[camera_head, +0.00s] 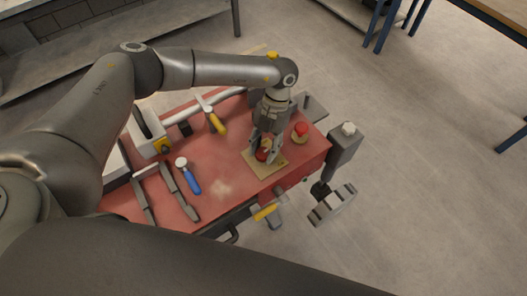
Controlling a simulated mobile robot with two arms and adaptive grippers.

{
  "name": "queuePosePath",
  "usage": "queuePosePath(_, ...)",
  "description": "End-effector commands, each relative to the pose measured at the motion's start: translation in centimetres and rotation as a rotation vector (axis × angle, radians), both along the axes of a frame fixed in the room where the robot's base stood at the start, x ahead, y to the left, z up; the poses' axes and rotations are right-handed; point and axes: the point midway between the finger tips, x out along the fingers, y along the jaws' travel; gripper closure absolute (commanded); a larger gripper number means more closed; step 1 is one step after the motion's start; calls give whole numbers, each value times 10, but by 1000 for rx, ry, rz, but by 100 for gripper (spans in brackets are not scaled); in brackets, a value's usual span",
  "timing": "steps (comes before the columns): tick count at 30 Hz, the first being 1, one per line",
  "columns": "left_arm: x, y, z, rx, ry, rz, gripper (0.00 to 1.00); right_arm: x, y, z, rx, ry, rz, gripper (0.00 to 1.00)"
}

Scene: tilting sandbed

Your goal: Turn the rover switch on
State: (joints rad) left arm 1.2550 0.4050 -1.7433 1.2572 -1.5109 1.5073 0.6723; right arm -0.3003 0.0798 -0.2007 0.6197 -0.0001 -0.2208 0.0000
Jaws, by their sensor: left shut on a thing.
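A tan plate (250,156) lies on the red top (222,168) near its front right part. A small red knob (261,155) with a yellowish part stands on this plate; I take it for the rover switch. My left gripper (265,153) points down over the plate, its fingers shut around the knob. The fingers hide much of it, so its on or off position cannot be told.
A red button (301,128) on a yellowish base stands just right of the gripper. A blue-handled tool (191,183) and a yellow-handled tool (217,123) lie to the left. Open floor lies to the right.

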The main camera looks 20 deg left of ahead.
Motion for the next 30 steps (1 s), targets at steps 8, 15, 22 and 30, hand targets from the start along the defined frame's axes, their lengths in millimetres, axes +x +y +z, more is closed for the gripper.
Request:
queuePosePath(8, 1, -3, -4, -1, -5, -266, 86, 0, 2, -34, 2, 0, -2, 60)
queuePosePath(15, 0, -4, -4, -1, -5, -490, 86, 0, 2, -59, 2, 0, -2, 60)
queuePosePath(22, -2, -5, -3, 1, -4, -675, 86, 0, 2, -79, 2, -1, -2, 60)
queuePosePath(30, -3, -6, -2, 1, -3, -819, 86, 0, 1, -94, 1, -1, -2, 60)
